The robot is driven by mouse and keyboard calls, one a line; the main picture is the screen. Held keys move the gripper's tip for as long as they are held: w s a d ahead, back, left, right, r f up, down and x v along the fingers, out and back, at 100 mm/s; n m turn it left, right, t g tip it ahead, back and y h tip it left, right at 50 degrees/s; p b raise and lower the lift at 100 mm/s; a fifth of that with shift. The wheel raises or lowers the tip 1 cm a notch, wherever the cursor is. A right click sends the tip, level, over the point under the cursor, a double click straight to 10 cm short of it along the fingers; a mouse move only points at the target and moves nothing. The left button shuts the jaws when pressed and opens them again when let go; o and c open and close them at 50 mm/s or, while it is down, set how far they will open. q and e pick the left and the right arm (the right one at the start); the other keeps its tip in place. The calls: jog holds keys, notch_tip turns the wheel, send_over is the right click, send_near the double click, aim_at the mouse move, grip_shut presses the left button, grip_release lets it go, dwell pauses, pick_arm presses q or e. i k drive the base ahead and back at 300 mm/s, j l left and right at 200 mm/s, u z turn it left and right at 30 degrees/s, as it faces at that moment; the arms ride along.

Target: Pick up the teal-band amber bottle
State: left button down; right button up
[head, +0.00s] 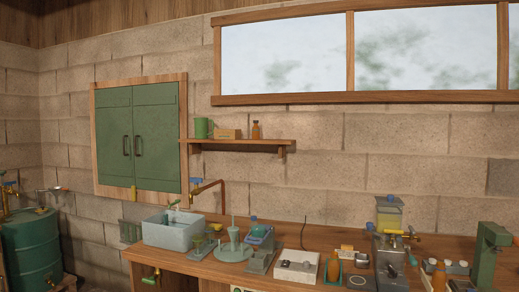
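Several amber bottles are in view, all small. One amber bottle (255,131) stands upright at the right part of the wall shelf. Another amber bottle (334,267) stands on the bench beside teal-green pieces at its foot. A third, orange-amber bottle (438,278) stands at the bench's front edge on the right, partly cut off by the picture's bottom. I cannot tell which of them carries a teal band. Neither of my grippers is in view.
The wall shelf (240,142) also holds a green mug (202,128) and a small box (228,134). The wooden bench carries a grey basin (170,232), a white block with knobs (296,266) and a still-like apparatus (390,240). A green drum (32,250) stands at left.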

aim_at(255, 130)
jog(key=z, duration=0.7)
jog(key=i+j+z, duration=0.1)
jog(key=j+z, duration=0.75)
jog(key=j, duration=0.15)
jog(key=j+z, duration=0.45)
jog(key=j, duration=0.1)
